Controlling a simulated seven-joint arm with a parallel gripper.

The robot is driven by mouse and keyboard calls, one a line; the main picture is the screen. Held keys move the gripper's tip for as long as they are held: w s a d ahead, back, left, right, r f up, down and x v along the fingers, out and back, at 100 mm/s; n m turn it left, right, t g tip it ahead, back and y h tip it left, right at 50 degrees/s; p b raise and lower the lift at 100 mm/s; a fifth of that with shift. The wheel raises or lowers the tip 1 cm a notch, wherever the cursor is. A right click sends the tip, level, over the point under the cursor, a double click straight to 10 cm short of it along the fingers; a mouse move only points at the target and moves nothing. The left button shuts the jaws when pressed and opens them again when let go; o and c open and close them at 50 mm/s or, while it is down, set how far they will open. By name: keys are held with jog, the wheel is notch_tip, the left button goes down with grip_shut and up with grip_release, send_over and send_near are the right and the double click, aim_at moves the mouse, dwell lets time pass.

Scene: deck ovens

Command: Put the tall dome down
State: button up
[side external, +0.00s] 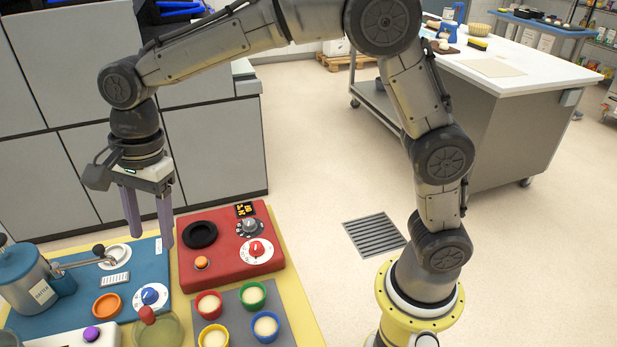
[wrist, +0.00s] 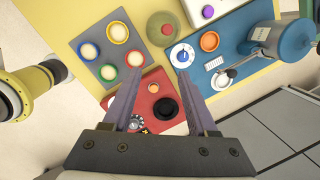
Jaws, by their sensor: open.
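A greenish, see-through dome with a red knob (side external: 160,334) stands at the front of the work table, between the blue panel and the grey mat with cups. It is the only dome I can make out, and I cannot tell its height. It also shows from above in the wrist view (wrist: 163,38). My gripper (side external: 152,241) points down with its two purple fingers apart and nothing between them. It hangs above the back of the blue panel, near the left edge of the red panel, well behind the dome and apart from it.
The red panel (side external: 222,262) carries a black ring (side external: 200,235), dials and an orange button. The blue panel (side external: 75,297) carries a metal boiler (side external: 35,280) with a sideways handle, an orange dish and a blue dial. Several coloured cups sit on the grey mat (side external: 236,300).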

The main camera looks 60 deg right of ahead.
jog(key=s+d+r+n+t, duration=0.25)
jog(key=s+d+n, duration=0.25)
jog(key=s+d, duration=0.35)
jog(key=s+d+r+n+t, duration=0.1)
jog(key=s+d+r+n, duration=0.2)
jog(key=s+d+n, duration=0.45)
jog(key=s+d+f+n+t+h, duration=0.1)
jog(key=s+d+f+n, duration=0.2)
jog(key=s+d, duration=0.3)
jog(key=shift+s+f+h, duration=0.3)
jog(key=shift+s+h, duration=0.1)
jog(key=shift+s, duration=0.35)
